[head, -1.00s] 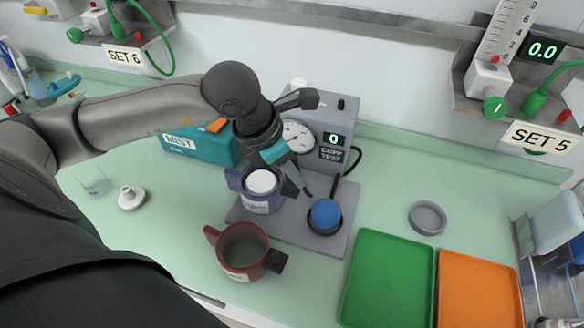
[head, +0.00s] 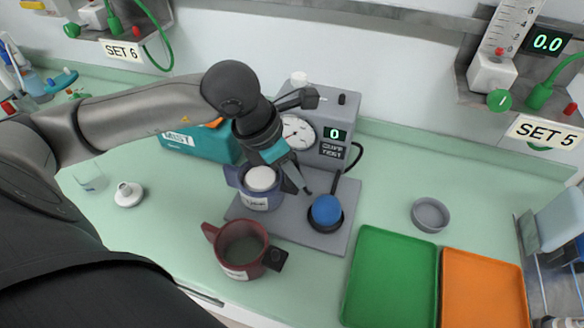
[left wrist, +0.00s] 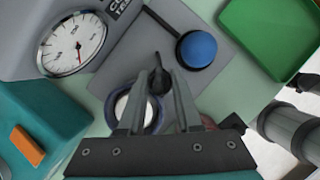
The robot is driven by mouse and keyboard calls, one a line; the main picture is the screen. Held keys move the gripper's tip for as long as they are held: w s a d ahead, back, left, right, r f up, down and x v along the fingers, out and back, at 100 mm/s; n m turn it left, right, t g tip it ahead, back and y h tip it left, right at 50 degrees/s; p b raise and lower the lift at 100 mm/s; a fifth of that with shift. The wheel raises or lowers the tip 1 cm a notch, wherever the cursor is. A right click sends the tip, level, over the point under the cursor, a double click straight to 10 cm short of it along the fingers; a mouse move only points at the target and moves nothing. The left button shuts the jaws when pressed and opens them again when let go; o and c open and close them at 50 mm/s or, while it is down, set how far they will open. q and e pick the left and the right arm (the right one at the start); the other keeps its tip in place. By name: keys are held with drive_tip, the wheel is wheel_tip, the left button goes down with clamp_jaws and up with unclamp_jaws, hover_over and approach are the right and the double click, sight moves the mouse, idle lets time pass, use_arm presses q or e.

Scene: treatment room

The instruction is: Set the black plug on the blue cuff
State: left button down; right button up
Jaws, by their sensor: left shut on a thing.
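My left gripper (head: 295,179) is shut on a small black plug (left wrist: 158,78), whose thin tip points away from the fingers in the left wrist view. The blue cuff (head: 260,203), a dark-blue ring around a white core, stands on the grey base of the tester, just left of the fingertips. In the left wrist view the blue cuff (left wrist: 122,104) is partly hidden behind the fingers. The plug is beside the cuff in the picture; I cannot tell whether they touch. My right gripper is not in view.
A red cuff (head: 238,262) with a black fitting stands in front. The grey tester (head: 335,155) has a dial, display and blue knob (head: 327,209). Green tray (head: 385,285), orange tray (head: 485,290) and a grey dish (head: 430,215) lie right. A teal box (head: 185,140) stands behind left.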

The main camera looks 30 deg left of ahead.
use_arm(q)
drive_tip(key=shift+b, duration=0.3)
idle(0.5)
drive_tip(key=c, duration=0.5)
unclamp_jaws()
drive_tip(key=shift+r+p, duration=2.15)
drive_tip(key=shift+r, duration=1.35)
